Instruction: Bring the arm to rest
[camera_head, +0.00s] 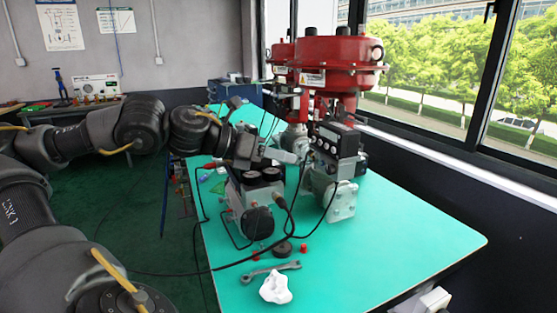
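My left arm reaches in from the left over the table. Its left gripper (291,157) is beside the valve positioner (336,140), a dark box with knobs or gauges on the front of the valve assembly. Whether the fingertips touch it, and whether they are apart or closed, I cannot tell at this size. The red valve actuator (328,52) stands upright behind, with a second red one partly hidden at its left. My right gripper is not in view.
On the green table (400,240), a grey device with black gauges (255,200) stands below my gripper, with loose black cables around it. A wrench (270,271), a white crumpled item (276,288) and small red caps lie in front. The table's right front is clear; windows line the right.

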